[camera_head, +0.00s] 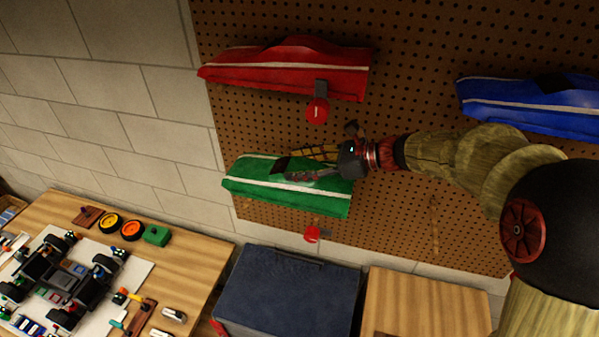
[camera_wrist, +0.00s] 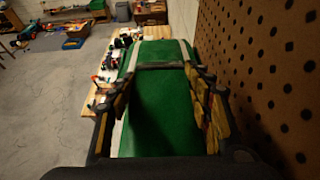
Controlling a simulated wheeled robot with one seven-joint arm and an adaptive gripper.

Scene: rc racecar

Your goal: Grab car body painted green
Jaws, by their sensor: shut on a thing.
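The green car body (camera_head: 318,199), with a white stripe, is at the lower middle of the pegboard in the head view. My gripper (camera_head: 285,169) reaches it from the right, its fingers over the body's upper part. In the wrist view the green body (camera_wrist: 163,110) fills the space between the two fingers of my gripper (camera_wrist: 160,95), which are shut on it. The part of the body behind the fingers is hidden in the head view. I cannot tell whether the body still touches its peg or the board.
A red car body (camera_head: 290,72) hangs above and a blue one (camera_head: 530,105) at the right. A red peg end (camera_head: 312,234) sticks out below the green body. A workbench (camera_head: 190,262) with a car chassis (camera_head: 65,275) is lower left; a dark blue box (camera_head: 287,290) stands below.

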